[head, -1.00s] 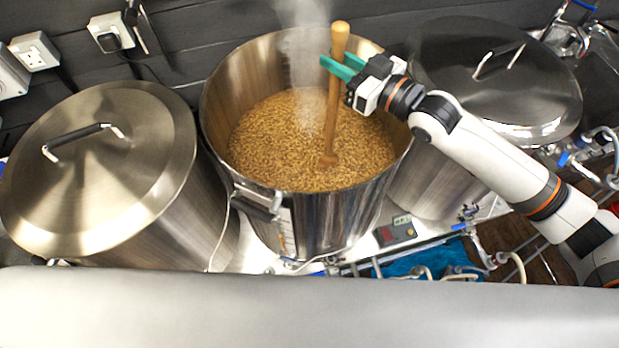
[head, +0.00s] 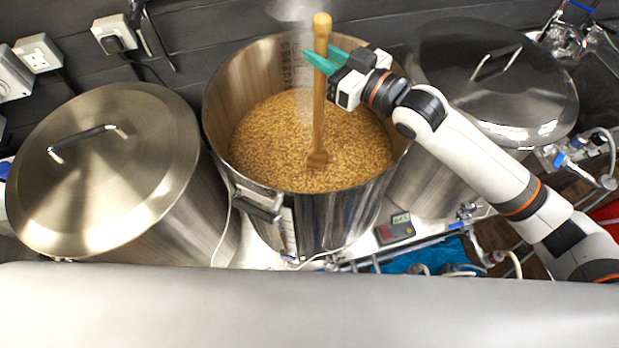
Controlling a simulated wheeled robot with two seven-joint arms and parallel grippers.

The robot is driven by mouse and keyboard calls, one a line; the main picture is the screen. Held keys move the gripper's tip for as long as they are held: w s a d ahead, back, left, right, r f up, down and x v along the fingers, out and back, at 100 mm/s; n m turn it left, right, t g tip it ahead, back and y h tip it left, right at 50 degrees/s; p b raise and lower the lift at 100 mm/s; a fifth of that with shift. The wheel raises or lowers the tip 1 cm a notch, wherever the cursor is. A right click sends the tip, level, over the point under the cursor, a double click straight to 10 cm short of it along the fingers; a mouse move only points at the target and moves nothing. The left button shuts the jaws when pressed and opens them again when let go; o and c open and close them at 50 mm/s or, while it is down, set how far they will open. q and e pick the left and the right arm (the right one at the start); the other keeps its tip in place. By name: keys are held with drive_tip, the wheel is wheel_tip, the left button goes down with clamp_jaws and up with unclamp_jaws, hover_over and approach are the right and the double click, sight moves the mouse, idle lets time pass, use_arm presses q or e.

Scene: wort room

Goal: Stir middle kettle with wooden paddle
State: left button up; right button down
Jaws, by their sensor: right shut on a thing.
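The middle kettle (head: 352,205) is an open steel pot filled with grain mash (head: 275,145), with steam rising from it. The wooden paddle (head: 319,110) stands nearly upright in the kettle, its lower end in the mash right of the middle and partly hidden there. My right gripper (head: 325,60) has green fingers shut on the upper shaft of the paddle, just below its rounded top, above the far part of the kettle. The right arm reaches in from the right, over the kettle's right rim. My left gripper is not in view.
A lidded kettle (head: 105,175) stands at left and another lidded kettle (head: 500,85) at right, close to the middle one. A small controller with a display (head: 395,229) sits in front. Power sockets (head: 37,54) are on the dark back wall. Hoses and valves crowd the right side.

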wheel_tip(320, 180, up, 34)
drive_tip(key=shift+f, duration=0.2)
idle(0.8)
idle(0.8)
